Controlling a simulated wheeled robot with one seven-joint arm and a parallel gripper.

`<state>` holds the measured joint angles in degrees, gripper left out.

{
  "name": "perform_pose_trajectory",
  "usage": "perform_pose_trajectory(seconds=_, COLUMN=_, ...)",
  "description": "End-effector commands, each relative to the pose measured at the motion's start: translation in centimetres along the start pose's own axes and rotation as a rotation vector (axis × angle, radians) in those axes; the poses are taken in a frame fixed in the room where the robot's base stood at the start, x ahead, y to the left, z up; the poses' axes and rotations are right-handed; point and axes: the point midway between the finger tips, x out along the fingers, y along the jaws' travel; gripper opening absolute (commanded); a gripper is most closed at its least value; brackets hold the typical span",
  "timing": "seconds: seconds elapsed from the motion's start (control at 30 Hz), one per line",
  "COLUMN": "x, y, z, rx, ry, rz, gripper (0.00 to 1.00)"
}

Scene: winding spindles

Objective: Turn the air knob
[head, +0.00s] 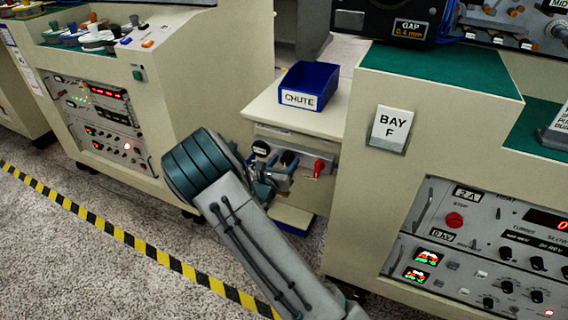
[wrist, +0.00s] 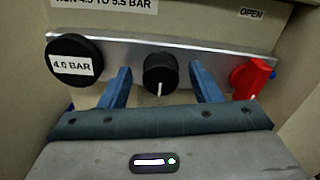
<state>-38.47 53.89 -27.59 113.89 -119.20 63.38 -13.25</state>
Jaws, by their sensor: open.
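The air knob (wrist: 160,74) is a round black knob with a white pointer line facing down, on a grey metal strip in the wrist view. It is small and partly hidden by my arm in the head view (head: 289,158). My gripper (wrist: 160,80) is open, with one blue finger on each side of the knob and a visible gap on both sides. Whether the fingertips reach as deep as the knob is hard to tell. A black round face reading 4.0 BAR (wrist: 75,63) is left of the knob. My gripper also shows in the head view (head: 272,180).
A red handle (wrist: 252,78) sits right of the knob, close to my right finger, under an OPEN label (wrist: 251,13). A label above ends in 5.5 BAR. A blue CHUTE bin (head: 308,86) stands on the ledge above. Cabinets flank this recess on both sides.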

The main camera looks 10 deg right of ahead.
Motion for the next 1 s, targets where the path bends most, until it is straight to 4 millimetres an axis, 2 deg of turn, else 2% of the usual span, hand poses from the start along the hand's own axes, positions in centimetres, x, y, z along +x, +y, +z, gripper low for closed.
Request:
perform_pose_trajectory(seconds=0.13, x=0.00, y=-0.03, z=0.00, rx=0.000, ry=0.000, rz=0.000, gripper=0.57)
perform_pose_trajectory(seconds=0.17, x=0.00, y=-0.03, z=0.00, rx=0.000, ry=0.000, rz=-0.001, gripper=0.55)
perform_pose_trajectory(seconds=0.3, x=0.00, y=-0.04, z=0.00, rx=0.000, ry=0.000, rz=-0.001, gripper=0.16)
perform_pose_trajectory(seconds=0.33, x=0.00, y=-0.04, z=0.00, rx=0.000, ry=0.000, rz=-0.001, gripper=0.13)
perform_pose_trajectory(seconds=0.67, x=-0.01, y=-0.05, z=-0.07, rx=0.037, ry=0.001, rz=-0.001, gripper=0.13)
perform_pose_trajectory(seconds=1.0, x=0.02, y=-0.13, z=-0.29, rx=0.252, ry=0.001, rz=-0.002, gripper=0.13)
